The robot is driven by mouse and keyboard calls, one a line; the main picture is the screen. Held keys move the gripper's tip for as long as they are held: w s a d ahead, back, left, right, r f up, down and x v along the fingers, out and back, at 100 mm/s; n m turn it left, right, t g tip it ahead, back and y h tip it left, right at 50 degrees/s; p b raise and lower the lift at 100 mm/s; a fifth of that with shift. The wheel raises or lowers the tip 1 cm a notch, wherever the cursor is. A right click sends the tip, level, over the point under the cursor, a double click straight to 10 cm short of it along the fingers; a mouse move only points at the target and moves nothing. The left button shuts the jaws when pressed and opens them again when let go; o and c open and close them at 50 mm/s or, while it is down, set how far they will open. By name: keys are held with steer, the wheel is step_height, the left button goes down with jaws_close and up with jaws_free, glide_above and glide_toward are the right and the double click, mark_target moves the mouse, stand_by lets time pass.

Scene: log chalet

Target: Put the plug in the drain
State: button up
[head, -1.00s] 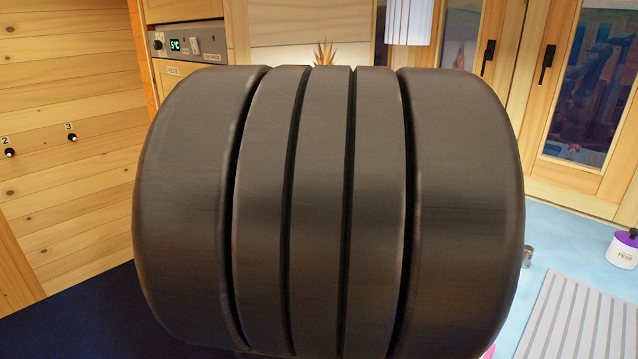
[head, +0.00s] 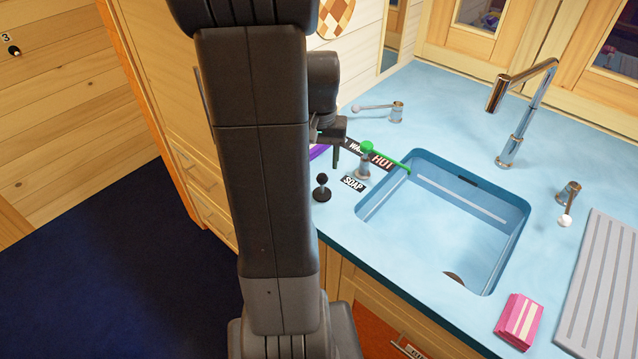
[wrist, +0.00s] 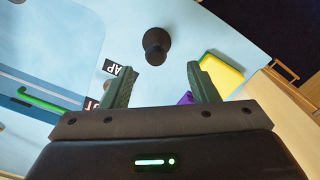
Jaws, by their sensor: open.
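The black plug (head: 322,187) stands upright on the blue counter, left of the sink and next to the SOAP label. It has a round base and a ball-topped stem. It also shows in the wrist view (wrist: 155,42), beyond and between my fingertips. My gripper (wrist: 159,66) is open and empty, with the plug apart from its fingers. In the head view my gripper (head: 336,150) is partly hidden by my arm, just behind the plug. The drain (head: 454,278) is a dark opening in the sink floor, partly cut off by the sink's near edge.
The sink (head: 440,220) is empty. A soap pump with a green spout (head: 367,149) stands between plug and sink. A tall faucet (head: 520,120) stands behind. A pink sponge (head: 518,320) and grey drainboard (head: 600,290) lie right. A yellow-green block (wrist: 224,70) lies near my right finger.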

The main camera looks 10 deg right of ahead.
mark_target(322, 177)
step_height(322, 177, down, 3)
steer(key=shift+w+r, duration=0.1)
steer(key=shift+d+f+p, duration=0.15)
steer(key=shift+f+p, duration=0.15)
steer(key=shift+f, duration=1.25)
steer(key=shift+d+f+p, duration=0.15)
steer(key=shift+f+p, duration=0.1)
steer(key=shift+f, duration=1.25)
steer(key=shift+c, duration=0.4)
steer(key=c, duration=1)
